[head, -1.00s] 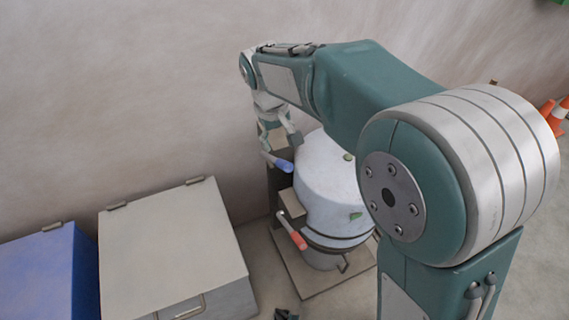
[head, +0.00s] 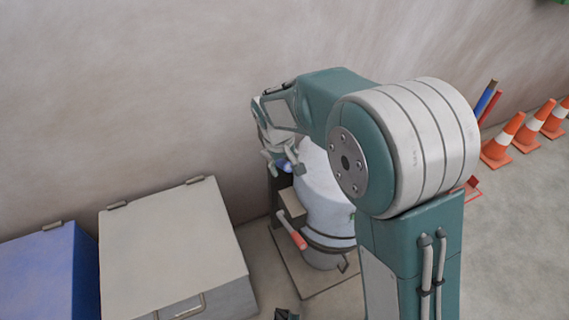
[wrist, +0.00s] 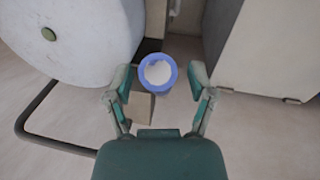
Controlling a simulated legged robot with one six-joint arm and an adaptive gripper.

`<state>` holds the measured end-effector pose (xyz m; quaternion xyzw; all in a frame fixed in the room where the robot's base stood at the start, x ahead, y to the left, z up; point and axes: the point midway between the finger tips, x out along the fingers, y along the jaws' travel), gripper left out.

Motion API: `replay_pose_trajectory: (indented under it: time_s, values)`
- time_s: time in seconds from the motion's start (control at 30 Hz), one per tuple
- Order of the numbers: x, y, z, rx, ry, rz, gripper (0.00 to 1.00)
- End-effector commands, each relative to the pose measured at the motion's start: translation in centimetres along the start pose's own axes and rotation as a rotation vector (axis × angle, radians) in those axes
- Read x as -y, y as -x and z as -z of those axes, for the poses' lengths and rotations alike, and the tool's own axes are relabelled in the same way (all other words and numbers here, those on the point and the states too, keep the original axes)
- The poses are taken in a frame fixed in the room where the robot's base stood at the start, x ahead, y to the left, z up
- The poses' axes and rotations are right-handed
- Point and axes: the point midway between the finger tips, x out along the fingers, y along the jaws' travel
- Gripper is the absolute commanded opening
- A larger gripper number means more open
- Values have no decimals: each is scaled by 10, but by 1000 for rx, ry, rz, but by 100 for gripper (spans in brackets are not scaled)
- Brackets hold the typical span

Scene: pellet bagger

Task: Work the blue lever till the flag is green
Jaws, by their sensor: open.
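The blue lever (head: 286,166) sticks out at the upper left of the white drum-shaped bagger (head: 318,200) in the head view, partly covered by my gripper (head: 279,158). In the wrist view the blue lever (wrist: 158,72) appears nearly end-on, a blue ring with a pale centre. It lies between and slightly beyond the fingertips of my gripper (wrist: 161,80), which is open, with a gap on both sides. I cannot make out a flag.
A red-handled lever (head: 298,239) sits below the blue one. A grey lidded box (head: 170,245) and a blue box (head: 40,275) stand left. Orange cones (head: 502,140) line the far right. A dark bent bar (wrist: 30,125) runs low in the wrist view.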

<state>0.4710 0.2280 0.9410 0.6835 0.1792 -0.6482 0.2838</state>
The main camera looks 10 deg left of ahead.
Motion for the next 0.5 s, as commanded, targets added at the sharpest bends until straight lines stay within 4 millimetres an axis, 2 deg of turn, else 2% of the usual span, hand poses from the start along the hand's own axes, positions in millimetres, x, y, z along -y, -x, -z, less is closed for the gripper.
replay_pose_trajectory:
  time_s: [0.17,0.2,0.27,0.3,0.33,0.37,0.5]
  values:
    - [0,0,0,0,0,0,71]
    - [0,0,0,0,0,0,62]
    - [0,0,0,0,0,0,35]
    - [0,0,0,0,0,0,17]
    - [0,0,0,0,0,0,4]
    - [0,0,0,0,0,0,0]
    - [0,0,0,0,0,0,0]
